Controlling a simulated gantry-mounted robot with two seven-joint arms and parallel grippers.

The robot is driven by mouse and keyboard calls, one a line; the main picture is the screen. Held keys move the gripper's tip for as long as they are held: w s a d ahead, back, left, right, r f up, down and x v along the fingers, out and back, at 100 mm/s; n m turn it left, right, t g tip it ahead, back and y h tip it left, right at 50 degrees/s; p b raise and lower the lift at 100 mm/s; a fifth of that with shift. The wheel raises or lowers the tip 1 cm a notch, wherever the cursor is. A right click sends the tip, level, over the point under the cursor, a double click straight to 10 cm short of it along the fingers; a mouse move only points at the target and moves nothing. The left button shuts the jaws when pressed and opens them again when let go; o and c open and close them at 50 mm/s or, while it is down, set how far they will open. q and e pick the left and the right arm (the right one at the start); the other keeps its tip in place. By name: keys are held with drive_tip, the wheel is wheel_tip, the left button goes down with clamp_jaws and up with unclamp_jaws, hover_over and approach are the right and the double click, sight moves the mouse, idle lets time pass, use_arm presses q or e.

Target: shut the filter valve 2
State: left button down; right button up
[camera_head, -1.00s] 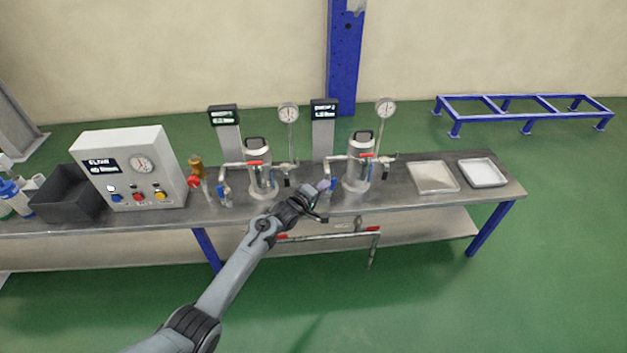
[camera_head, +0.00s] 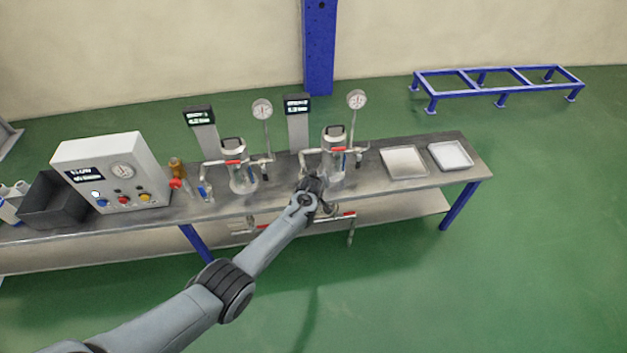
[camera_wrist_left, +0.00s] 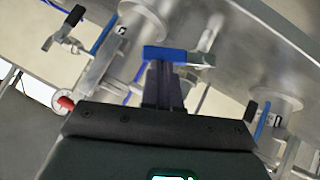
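Two metal filter vessels stand on the bench; the right one (camera_head: 334,150) is beside the right display post (camera_head: 297,105), whose text is too blurred to read surely. My left gripper (camera_head: 311,184) is low in front of the right vessel and hides part of its pipework. In the left wrist view, my gripper's two dark fingers (camera_wrist_left: 164,84) are close together and appear shut. Their tips are at a blue valve handle (camera_wrist_left: 180,55), apparently touching it; I cannot tell whether any of it is between them. My right gripper is not in view.
The left vessel (camera_head: 241,170) and a control box (camera_head: 112,172) stand to the left. Pipes with red handles (camera_head: 349,214) hang below the bench front. Two shallow trays (camera_head: 404,162) lie on the right. A second blue handle (camera_wrist_left: 105,35) shows in the wrist view.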

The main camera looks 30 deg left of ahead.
use_arm(q)
drive_tip(key=f+y+b, duration=0.1)
drive_tip(key=b, duration=0.1)
drive_tip(key=w+d+f+m+g+b, duration=0.1)
drive_tip(key=b, duration=0.1)
drive_tip(key=shift+w+d+g+y+b, duration=0.1)
drive_tip(key=shift+d+g+y+b, duration=0.05)
drive_tip(key=shift+g+y+b, duration=0.2)
drive_tip(key=shift+d+r, duration=0.1)
idle(0.5)
drive_tip(key=p+v, duration=0.9)
drive_tip(key=v, duration=0.1)
drive_tip(key=shift+s, duration=0.3)
drive_tip(key=shift+d+r, duration=0.15)
